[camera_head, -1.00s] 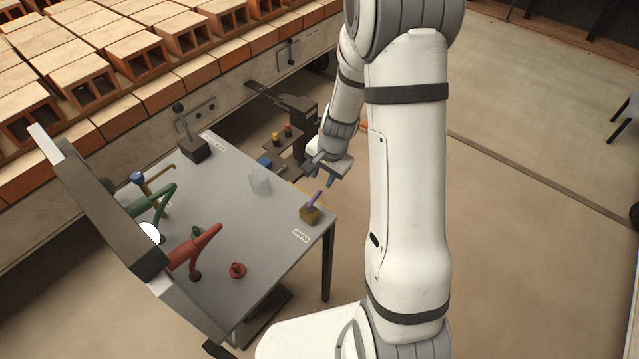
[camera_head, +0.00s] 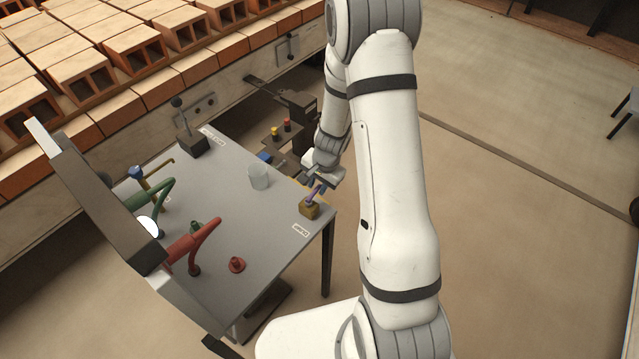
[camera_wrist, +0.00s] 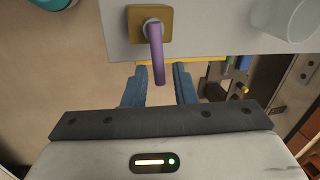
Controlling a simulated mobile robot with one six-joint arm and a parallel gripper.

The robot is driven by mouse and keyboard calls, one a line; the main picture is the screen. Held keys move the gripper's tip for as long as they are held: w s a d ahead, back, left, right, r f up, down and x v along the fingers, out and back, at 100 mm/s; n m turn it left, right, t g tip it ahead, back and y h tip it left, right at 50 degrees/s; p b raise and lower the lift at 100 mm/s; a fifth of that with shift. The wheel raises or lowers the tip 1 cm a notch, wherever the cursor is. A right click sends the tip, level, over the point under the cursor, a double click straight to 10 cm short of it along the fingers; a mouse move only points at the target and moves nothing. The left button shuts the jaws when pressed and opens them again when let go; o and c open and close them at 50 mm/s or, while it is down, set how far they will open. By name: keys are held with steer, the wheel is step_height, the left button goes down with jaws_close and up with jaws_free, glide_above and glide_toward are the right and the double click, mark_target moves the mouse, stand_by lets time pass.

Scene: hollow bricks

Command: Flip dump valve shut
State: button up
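The dump valve is a brass-yellow block (camera_head: 309,209) with a purple lever (camera_head: 314,193), on the grey table near its right corner, beside a white label. The lever leans up and right from the block. In the wrist view the block (camera_wrist: 150,25) sits at the table edge and the lever (camera_wrist: 157,58) points towards my gripper. My gripper (camera_wrist: 160,70) is open, with one blue-grey finger on each side of the lever's free end and gaps showing on both sides. In the head view my gripper (camera_head: 317,184) is right at the lever and partly overlaps it.
A dark panel (camera_head: 95,200) rises at left. Hollow bricks (camera_head: 85,75) lie behind.

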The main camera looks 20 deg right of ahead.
jaws_close()
steer(key=shift+s+d+m, duration=0.15)
steer(key=shift+s+m, duration=0.05)
steer(key=shift+m, duration=0.5)
steer(key=shift+o, duration=1.1)
jaws_free()
steer(key=shift+r, duration=0.15)
step_height(320, 180, up, 7)
steer(key=s+p, duration=0.1)
steer(key=shift+s+d+r, duration=0.15)
steer(key=shift+d+r, duration=0.05)
steer(key=shift+d, duration=0.2)
